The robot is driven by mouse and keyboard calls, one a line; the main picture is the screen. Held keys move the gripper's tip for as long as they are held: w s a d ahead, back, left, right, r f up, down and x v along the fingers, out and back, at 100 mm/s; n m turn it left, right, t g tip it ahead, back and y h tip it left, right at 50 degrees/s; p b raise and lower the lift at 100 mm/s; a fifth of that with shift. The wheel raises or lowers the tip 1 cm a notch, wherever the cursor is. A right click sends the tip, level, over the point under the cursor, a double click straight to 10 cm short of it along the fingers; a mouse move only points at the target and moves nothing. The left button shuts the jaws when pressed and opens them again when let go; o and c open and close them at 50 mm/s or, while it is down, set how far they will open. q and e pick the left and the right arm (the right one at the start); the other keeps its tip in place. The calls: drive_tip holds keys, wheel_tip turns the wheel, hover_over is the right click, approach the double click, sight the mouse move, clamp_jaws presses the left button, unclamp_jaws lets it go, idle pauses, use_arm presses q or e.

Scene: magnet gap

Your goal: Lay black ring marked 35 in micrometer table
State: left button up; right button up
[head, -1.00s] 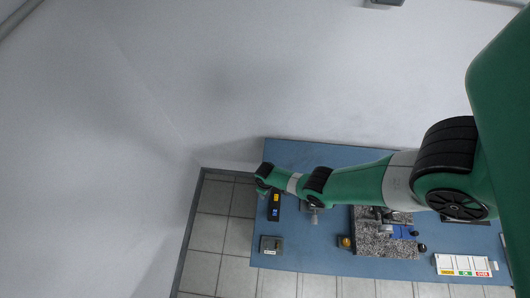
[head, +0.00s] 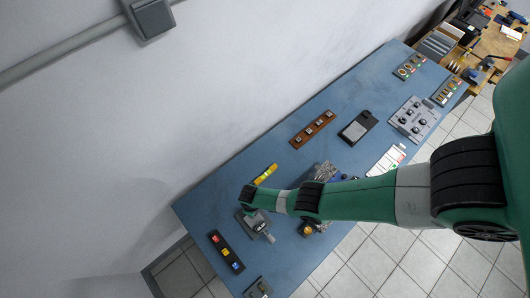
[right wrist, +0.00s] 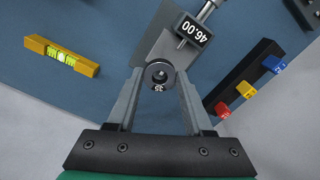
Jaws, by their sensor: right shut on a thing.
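My right gripper (right wrist: 159,78) is shut on a small dark ring (right wrist: 158,68), whose marking appears to read 35. The ring sits between the fingertips in the right wrist view. Behind it is the grey micrometer table (right wrist: 150,45), with a display (right wrist: 187,31) reading 46.00, shown upside down. The ring overlaps the table's near edge in this view; I cannot tell whether they touch. In the head view the right gripper (head: 249,207) is above the micrometer table (head: 262,232), and the ring cannot be made out. My left gripper is not in view.
A dark rack (head: 224,251) with red, yellow and blue tags stands left of the micrometer table. A yellow level (head: 265,174) lies behind it. A granite block (head: 325,171) is partly hidden by my arm. A brown rack (head: 313,129) and black device (head: 357,127) stand farther back.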

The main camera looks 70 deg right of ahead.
drive_tip(key=shift+w+a+n, duration=0.1)
drive_tip(key=shift+a+n, duration=0.2)
drive_tip(key=shift+a, duration=0.6)
drive_tip(key=shift+r, duration=0.1)
wheel_tip(320, 180, down, 6)
drive_tip(key=b, duration=0.5)
drive_tip(key=shift+r+b, duration=0.1)
drive_tip(key=shift+b, duration=0.2)
idle(0.3)
drive_tip(key=o, duration=1.3)
drive_tip(key=c, duration=0.5)
